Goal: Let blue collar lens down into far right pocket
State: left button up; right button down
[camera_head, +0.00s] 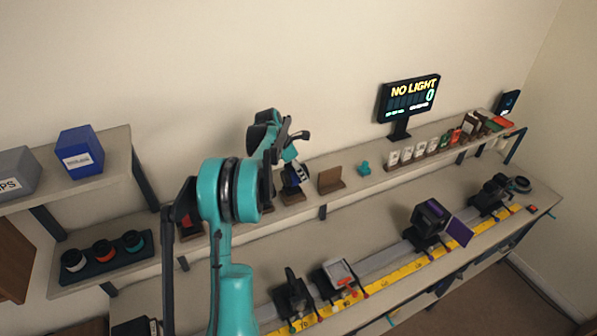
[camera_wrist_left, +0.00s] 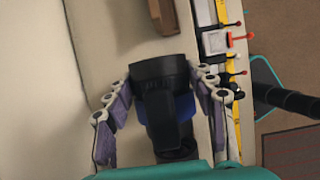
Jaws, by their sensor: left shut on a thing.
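My left gripper (camera_wrist_left: 163,102) is shut on the blue collar lens, a dark cylinder with a blue band (camera_wrist_left: 168,132) that shows between its purple-padded fingers in the left wrist view. In the head view the blue collar lens (camera_head: 293,176) hangs at the gripper over the back shelf, just above a brown stand (camera_head: 293,196). Whether it touches the stand is unclear. A black tray (camera_head: 88,277) at the left holds lenses with white, red and teal collars. I cannot make out the far right pocket clearly. My right gripper is out of view.
A second brown stand (camera_head: 331,181) and a small teal piece (camera_head: 364,169) are to the right on the shelf. A lit sign (camera_head: 409,99) stands behind. The bench below carries a yellow scale (camera_head: 408,270) with several optical mounts.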

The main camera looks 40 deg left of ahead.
pick_arm(q)
jog(key=shift+f+b, duration=1.2)
jog(key=shift+f, duration=0.15)
dwell(0.6)
jog(key=o, duration=1.6)
jog(key=shift+o, duration=0.2)
jog(key=v, duration=1.2)
jog(key=shift+s, duration=0.1)
